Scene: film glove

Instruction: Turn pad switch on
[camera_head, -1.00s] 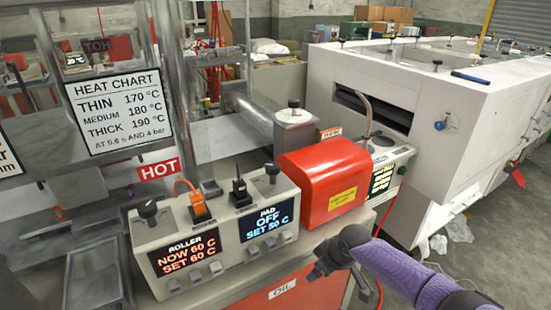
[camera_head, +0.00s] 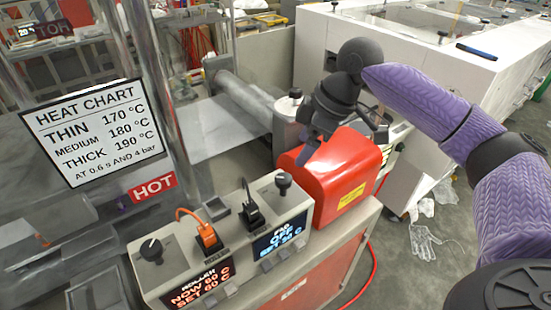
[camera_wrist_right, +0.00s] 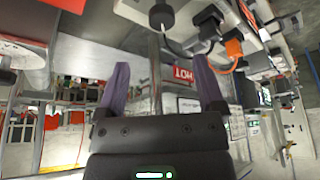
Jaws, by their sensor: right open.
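The pad control unit, with a lit display (camera_head: 280,239) reading PAD OFF and a set line, stands at the lower centre of the head view. On its top are a black knob (camera_head: 283,180) and a black plug (camera_head: 251,212) with a cable. Small grey buttons (camera_head: 267,265) sit below the display. In the wrist view the picture is upside down; the black knob (camera_wrist_right: 162,17) and black plug (camera_wrist_right: 207,24) show at the top. My right gripper (camera_head: 305,145) is open and empty above the red cover, up and right of the unit. My left gripper is out of view.
The red cover (camera_head: 345,165) stands right of the pad unit. The roller unit, with its orange plug (camera_head: 208,238) and display (camera_head: 200,288), is at left. A HOT sign (camera_head: 153,187) and heat chart (camera_head: 92,132) stand behind. A white machine (camera_head: 420,75) is at back right.

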